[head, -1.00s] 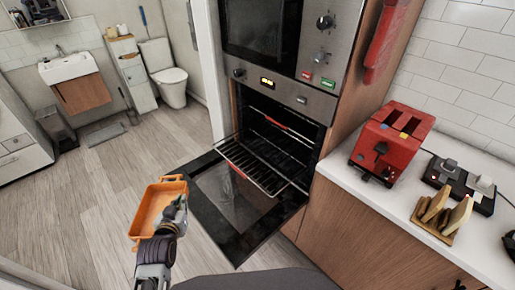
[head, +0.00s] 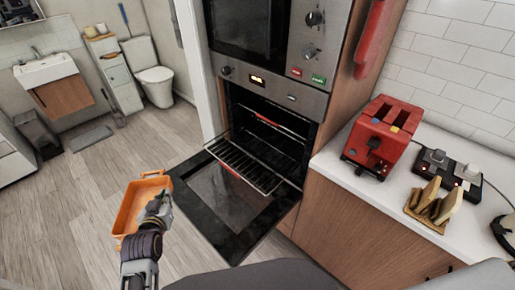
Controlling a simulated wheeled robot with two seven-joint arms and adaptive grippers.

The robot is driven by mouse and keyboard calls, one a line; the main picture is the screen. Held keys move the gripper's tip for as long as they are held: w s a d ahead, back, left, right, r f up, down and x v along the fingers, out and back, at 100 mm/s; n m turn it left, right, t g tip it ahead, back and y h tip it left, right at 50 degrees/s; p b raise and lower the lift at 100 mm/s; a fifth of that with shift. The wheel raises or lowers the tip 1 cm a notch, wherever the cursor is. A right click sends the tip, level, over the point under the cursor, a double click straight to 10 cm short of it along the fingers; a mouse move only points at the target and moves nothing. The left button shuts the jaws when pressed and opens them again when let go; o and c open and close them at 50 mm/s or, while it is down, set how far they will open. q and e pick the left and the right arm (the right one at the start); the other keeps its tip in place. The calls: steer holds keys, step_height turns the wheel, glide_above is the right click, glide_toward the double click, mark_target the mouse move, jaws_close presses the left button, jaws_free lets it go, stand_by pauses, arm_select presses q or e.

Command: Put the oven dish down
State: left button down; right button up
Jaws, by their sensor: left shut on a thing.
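The orange oven dish (head: 132,205) is a rectangular dish with end handles. It is held up over the wooden floor, left of the open oven door, and is tilted in the picture. My left gripper (head: 160,203) is shut on its right side; the fingertips are partly hidden by my wrist. The oven (head: 262,125) is open, with its door (head: 232,215) folded down. A wire rack (head: 243,165) is pulled partly out above the door and is empty. My right gripper is not in view.
The counter (head: 335,160) at right carries a red toaster (head: 383,135), a toast rack with bread (head: 434,205) and a black power strip with plugs (head: 447,172). A red cloth (head: 372,35) hangs beside the oven.

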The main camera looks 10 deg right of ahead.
arm_select(q)
steer(key=shift+w+a+r, duration=0.15)
steer(key=shift+w+r, duration=0.2)
steer(key=shift+r, duration=0.25)
steer(key=shift+w+d+r+m+g+h+p, duration=0.25)
steer(key=shift+w+d+r+m+h+p, duration=1.25)
steer(key=shift+r, duration=1.8)
steer(key=shift+w+d+r+m+g+h+p, duration=0.25)
steer(key=shift+w+d+r+m+h+p, duration=0.3)
steer(key=shift+w+d+r+m+h, duration=1.9)
steer(key=s+d+f+m+g+h, duration=0.1)
steer(key=s+d+f+m+g, duration=0.1)
steer(key=s+f, duration=0.4)
steer(key=shift+s+d+f+g+h+p, duration=0.35)
steer(key=shift+s+d+g, duration=0.25)
steer(key=shift+s+d, duration=0.6)
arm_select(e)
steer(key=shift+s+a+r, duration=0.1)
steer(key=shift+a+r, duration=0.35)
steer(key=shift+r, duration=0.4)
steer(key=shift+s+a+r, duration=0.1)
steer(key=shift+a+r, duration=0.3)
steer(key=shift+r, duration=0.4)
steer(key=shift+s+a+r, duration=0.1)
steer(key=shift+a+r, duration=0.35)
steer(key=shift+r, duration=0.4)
